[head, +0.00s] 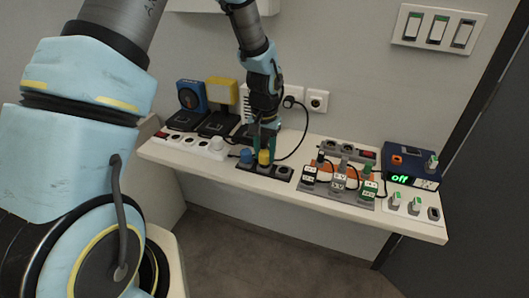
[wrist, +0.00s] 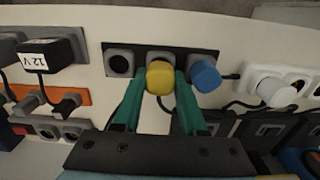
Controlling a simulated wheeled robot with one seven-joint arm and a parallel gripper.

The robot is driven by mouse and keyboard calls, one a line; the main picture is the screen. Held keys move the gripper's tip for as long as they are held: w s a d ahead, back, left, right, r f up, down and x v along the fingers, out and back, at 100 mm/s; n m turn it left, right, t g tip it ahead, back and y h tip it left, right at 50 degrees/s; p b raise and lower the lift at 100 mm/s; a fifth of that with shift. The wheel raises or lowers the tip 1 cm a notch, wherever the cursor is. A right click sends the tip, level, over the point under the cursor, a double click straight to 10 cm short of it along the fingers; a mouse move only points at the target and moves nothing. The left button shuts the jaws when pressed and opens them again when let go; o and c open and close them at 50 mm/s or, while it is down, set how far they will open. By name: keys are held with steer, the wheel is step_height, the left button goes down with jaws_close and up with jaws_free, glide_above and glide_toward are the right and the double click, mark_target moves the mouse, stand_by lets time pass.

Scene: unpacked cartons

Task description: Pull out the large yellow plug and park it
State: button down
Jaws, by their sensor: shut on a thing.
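The large yellow plug (head: 264,157) is at the middle socket of a short black socket strip (head: 242,166). My gripper (head: 265,148) reaches down from above, with its green fingers closed on the plug's two sides. In the wrist view the yellow plug (wrist: 159,78) sits between the fingertips, and part of the grey middle socket shows behind it. I cannot tell whether the plug is fully seated. A round blue plug (wrist: 205,76) stands in the socket beside it. The socket at the strip's other end (wrist: 119,62) is empty.
A white strip with a white plug (head: 216,144) lies left of the black one. Grey strips with labelled adapters (head: 338,183) and a blue box reading "off" (head: 411,168) are to the right. Blue and yellow devices (head: 223,91) stand behind. A black cable (head: 304,135) loops close to my gripper.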

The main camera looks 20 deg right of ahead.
mark_target(264, 152)
steer(key=shift+f+b, duration=0.4)
steer(key=shift+f, duration=0.3)
stand_by(1.2)
steer(key=shift+c, duration=1.9)
jaws_free()
step_height(264, 152, up, 11)
steer(key=shift+f+b, duration=0.1)
steer(key=shift+b, duration=1.1)
steer(key=s+a+r+n, duration=0.1)
steer(key=s+a+n, duration=0.1)
steer(key=a, duration=1.3)
steer(key=s+a+r+n+t, duration=0.1)
steer(key=a+n, duration=0.4)
steer(key=a, duration=1)
steer(key=shift+s+r+n+t, duration=0.3)
steer(key=shift+s+r, duration=0.2)
steer(key=shift+r, duration=0.05)
